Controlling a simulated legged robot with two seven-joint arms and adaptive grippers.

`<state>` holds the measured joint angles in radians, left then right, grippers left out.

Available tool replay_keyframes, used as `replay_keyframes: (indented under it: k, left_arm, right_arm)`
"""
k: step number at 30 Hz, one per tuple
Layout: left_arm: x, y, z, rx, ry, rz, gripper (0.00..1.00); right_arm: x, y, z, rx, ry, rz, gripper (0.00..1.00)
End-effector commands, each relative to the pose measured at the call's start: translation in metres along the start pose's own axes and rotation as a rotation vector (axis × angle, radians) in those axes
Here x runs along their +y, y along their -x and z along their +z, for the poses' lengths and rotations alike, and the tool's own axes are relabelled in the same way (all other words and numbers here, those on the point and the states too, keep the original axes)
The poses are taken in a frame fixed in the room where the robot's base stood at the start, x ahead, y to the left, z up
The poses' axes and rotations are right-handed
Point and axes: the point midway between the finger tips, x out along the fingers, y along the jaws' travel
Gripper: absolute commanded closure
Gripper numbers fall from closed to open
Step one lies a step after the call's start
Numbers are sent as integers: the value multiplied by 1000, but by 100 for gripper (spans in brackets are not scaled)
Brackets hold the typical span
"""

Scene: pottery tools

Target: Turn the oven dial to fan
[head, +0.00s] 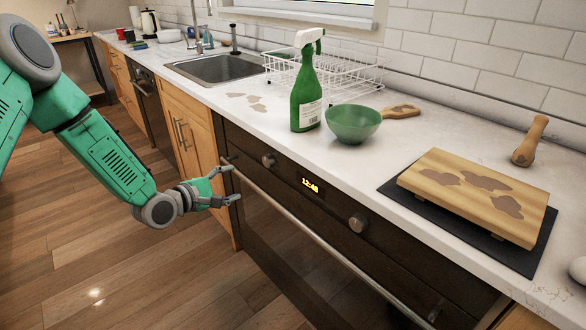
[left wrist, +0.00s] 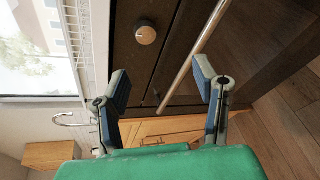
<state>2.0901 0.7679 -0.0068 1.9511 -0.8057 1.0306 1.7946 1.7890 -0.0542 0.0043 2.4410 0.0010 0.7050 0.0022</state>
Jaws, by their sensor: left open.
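The black oven front has a left dial (head: 268,160) and a right dial (head: 358,223), with a lit clock display (head: 311,187) between them. Markings around the dials are too small to read. My left gripper (head: 234,184) is open and empty, to the left of the left dial and apart from it, by the end of the oven's handle bar (head: 330,250). In the left wrist view, one round dial (left wrist: 146,34) shows beyond the open fingers (left wrist: 160,78), apart from them; it looks like the left one. My right gripper is out of view.
The handle bar runs along the oven front below the dials. On the counter (head: 228,82) above stand a green spray bottle (head: 306,92), a green bowl (head: 353,123) and a wooden board (head: 470,190). The floor (head: 100,240) in front is clear.

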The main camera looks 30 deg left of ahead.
Motion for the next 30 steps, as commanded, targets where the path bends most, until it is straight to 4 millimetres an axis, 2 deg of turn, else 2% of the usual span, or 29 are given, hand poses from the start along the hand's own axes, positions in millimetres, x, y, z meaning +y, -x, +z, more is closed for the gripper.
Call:
replay_keyframes:
  k: [3, 8, 21, 25, 30]
  left_arm:
    - [17, 0, -10, -14, 78, 54, 45]
    - [20, -11, -12, -20, 94, 61, 45]
    - [23, -99, -8, -20, 89, 59, 45]
    - [25, -119, -9, -18, 91, 59, 45]
    - [26, -134, -9, -18, 94, 59, 45]
  right_arm:
    - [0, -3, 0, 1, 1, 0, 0]
    - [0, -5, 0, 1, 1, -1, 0]
    - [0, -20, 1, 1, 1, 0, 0]
    - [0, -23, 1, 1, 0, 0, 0]
    - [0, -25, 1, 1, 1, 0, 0]
